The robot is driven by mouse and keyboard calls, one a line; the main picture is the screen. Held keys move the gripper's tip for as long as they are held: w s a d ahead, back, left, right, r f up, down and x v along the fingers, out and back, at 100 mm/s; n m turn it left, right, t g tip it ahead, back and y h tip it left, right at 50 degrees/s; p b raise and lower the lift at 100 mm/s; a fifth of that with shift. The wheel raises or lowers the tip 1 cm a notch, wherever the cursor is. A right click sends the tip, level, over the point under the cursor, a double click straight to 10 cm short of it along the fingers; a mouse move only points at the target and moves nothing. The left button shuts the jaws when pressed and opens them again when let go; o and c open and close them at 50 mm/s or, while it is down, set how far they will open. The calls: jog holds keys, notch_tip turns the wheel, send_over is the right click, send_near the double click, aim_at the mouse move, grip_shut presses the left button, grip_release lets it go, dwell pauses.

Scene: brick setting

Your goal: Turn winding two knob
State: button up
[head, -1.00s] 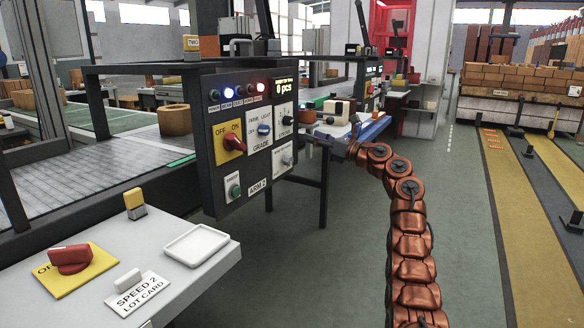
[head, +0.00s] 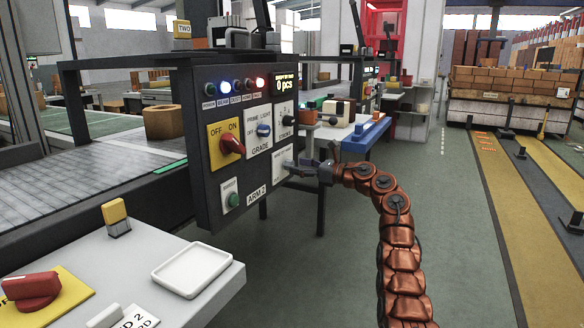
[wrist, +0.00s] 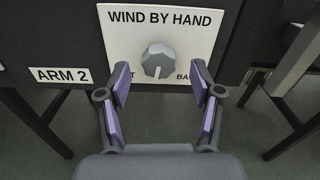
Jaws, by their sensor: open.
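The winding knob (wrist: 159,60) is a grey round knob with a white pointer line. It sits on a white plate (wrist: 195,22) marked "WIND BY HAND" at the lower right of the control panel. The pointer is aimed roughly straight down in the wrist view. In the head view the knob (head: 288,164) is small at the panel's lower right. My gripper (wrist: 162,85) is open, its purple-padded fingers to the left and right of the knob and apart from it. In the head view my gripper (head: 305,168) is close in front of the panel.
The dark panel (head: 215,85) also carries a red OFF/ON switch (head: 232,145), a blue grade knob (head: 264,130), a green button (head: 234,200) and an "ARM 2" label (wrist: 62,75). A white bench with a tray (head: 193,270) stands front left. Open floor lies to the right.

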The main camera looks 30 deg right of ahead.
aim_at(292, 165)
jog(key=shift+x, duration=0.85)
jog(key=shift+w+a, duration=0.35)
jog(key=shift+w, duration=0.15)
jog(key=shift+c, duration=0.2)
jog(key=c, duration=1.1)
jog(key=shift+b, duration=0.7)
